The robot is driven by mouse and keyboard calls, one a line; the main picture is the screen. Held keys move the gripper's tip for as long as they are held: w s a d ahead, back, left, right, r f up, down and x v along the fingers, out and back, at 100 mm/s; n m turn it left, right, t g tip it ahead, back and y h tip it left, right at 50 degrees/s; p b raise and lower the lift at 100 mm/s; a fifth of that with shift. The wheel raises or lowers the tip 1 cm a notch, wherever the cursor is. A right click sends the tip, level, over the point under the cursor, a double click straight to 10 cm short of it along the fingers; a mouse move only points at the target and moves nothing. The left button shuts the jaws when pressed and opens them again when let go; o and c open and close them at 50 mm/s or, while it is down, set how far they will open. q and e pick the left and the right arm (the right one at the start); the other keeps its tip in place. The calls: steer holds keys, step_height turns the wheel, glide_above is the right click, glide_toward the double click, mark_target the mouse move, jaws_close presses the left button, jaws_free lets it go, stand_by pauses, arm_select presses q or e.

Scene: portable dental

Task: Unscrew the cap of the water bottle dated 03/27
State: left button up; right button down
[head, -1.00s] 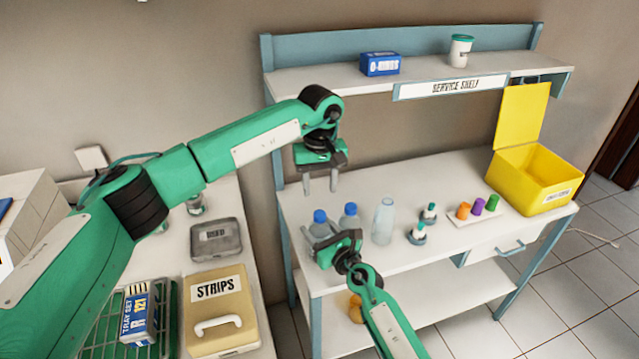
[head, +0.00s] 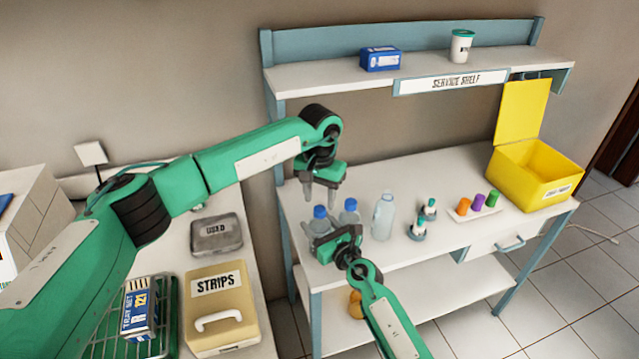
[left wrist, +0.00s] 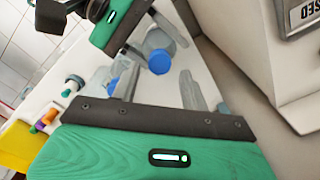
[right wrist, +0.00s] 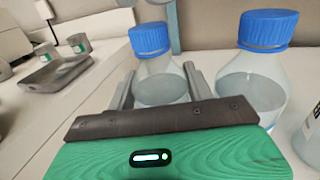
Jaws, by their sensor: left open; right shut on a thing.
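Two clear bottles with blue caps stand side by side on the white bench. My right gripper (head: 322,243) is shut on the left bottle (right wrist: 160,80), around its body below the blue cap (right wrist: 150,38). The other capped bottle (right wrist: 258,85) stands just right of it, untouched. My left gripper (head: 321,193) is open and points down just above the held bottle's cap (head: 320,212). In the left wrist view this cap (left wrist: 160,62) shows between and beyond the fingertips, apart from them. No date is readable on either bottle.
A clear capless bottle (head: 383,216) stands right of the pair. Small teal-topped bottles (head: 418,229), a tray of coloured pieces (head: 463,214) and an open yellow box (head: 535,172) are further right. The service shelf (head: 420,73) overhangs behind.

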mark_target(320, 211)
arm_select(q)
steer(key=shift+f, duration=1.45)
steer(key=shift+c, duration=0.5)
